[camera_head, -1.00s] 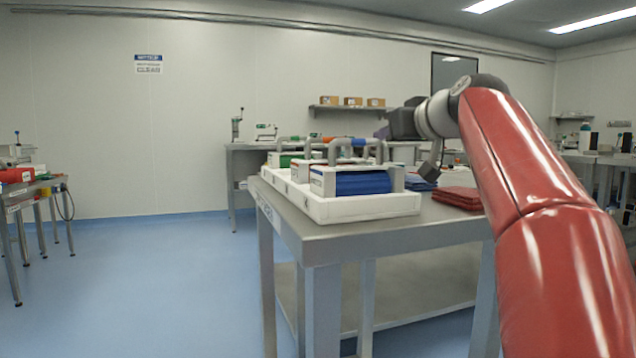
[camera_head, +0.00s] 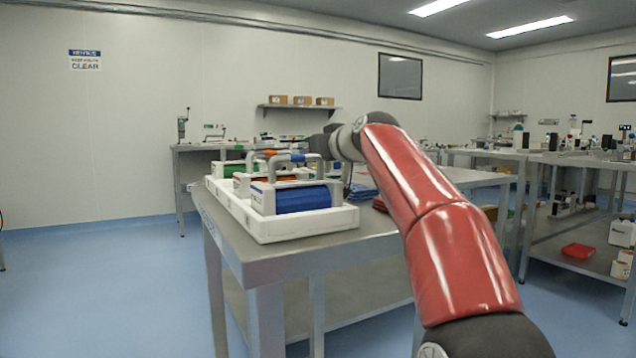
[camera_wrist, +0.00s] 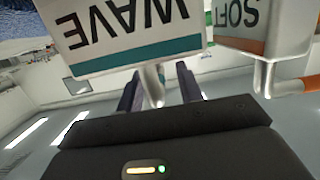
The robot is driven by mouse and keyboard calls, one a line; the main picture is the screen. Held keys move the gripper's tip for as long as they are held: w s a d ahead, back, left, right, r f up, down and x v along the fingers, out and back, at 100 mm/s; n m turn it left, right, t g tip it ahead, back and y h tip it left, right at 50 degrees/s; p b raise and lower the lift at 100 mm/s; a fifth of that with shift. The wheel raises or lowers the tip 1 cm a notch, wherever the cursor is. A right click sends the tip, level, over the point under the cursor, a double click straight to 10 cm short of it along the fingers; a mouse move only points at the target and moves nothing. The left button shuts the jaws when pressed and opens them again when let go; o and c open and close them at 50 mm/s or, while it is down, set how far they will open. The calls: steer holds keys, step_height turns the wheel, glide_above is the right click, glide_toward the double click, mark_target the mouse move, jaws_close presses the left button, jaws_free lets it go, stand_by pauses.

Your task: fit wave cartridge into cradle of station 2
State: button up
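The wave cartridge (camera_wrist: 125,35) shows large in the wrist view, upside down, with a white label reading WAVE and a teal stripe. Its grey handle post (camera_wrist: 152,88) stands between the fingers of my gripper (camera_wrist: 159,88). The fingers look apart, with a gap beside the post; the rest of the handle is hidden. In the head view my gripper (camera_head: 318,146) is at the handles above a white tray (camera_head: 305,226) of cartridges. Which of these is the wave cartridge is hard to tell there. I cannot identify station 2's cradle.
A SOFT cartridge (camera_wrist: 262,28) with an orange grip sits close beside in the wrist view. The tray also holds a blue-roll cartridge (camera_head: 303,199) at the near end. Red pads (camera_head: 380,205) and blue cloths (camera_head: 362,191) lie right of it. Floor left of the table is clear.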

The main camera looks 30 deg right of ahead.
jaws_close()
stand_by(1.3)
